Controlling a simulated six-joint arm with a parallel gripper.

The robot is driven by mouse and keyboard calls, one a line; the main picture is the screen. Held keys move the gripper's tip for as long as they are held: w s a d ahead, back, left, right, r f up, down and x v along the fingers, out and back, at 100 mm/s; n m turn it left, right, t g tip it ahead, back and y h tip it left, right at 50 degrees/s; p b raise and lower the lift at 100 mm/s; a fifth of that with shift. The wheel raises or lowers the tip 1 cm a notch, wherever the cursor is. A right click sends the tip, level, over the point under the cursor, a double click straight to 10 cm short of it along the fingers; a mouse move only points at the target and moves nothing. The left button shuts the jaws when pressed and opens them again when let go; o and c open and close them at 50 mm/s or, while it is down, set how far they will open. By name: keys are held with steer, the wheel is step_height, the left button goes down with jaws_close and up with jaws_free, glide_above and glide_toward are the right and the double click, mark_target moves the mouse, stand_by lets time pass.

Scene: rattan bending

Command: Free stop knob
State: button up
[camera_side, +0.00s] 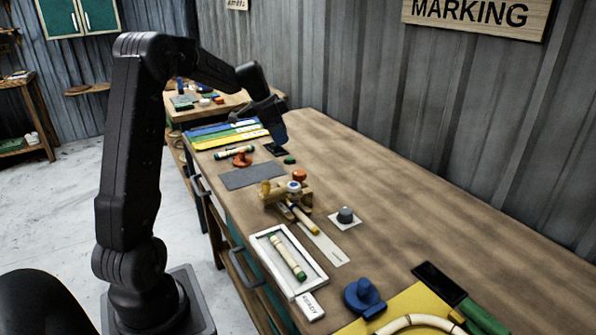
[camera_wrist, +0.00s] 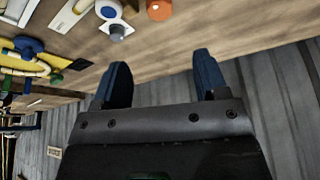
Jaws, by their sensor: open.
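My gripper (camera_side: 277,128) hangs over the far part of the bench, well above its top. Its two blue fingers are apart and empty in the wrist view (camera_wrist: 162,75). A small wooden fixture (camera_side: 276,197) stands mid-bench with an orange-red knob (camera_side: 299,174) on it, and a white and blue round part beside that knob. An orange knob also shows at the top of the wrist view (camera_wrist: 158,9), beyond the fingers and apart from them. A dark grey knob (camera_side: 345,214) stands on a white plate. I cannot tell which knob is the stop knob.
A white tray (camera_side: 262,236) holds a green-ended rattan piece (camera_side: 286,258). A blue knob (camera_side: 364,296) is by a yellow board (camera_side: 420,298). Near my gripper are an orange stand (camera_side: 242,160), a dark mat (camera_side: 252,177) and coloured strips. The bench's right side is clear.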

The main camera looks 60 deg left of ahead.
mark_target(299, 172)
steer(key=x, duration=1.3)
steer(key=shift+w+f, duration=0.15)
steer(key=shift+f, duration=0.2)
steer(key=shift+c, duration=0.3)
steer(key=c, duration=0.9)
steer(key=shift+o, duration=0.2)
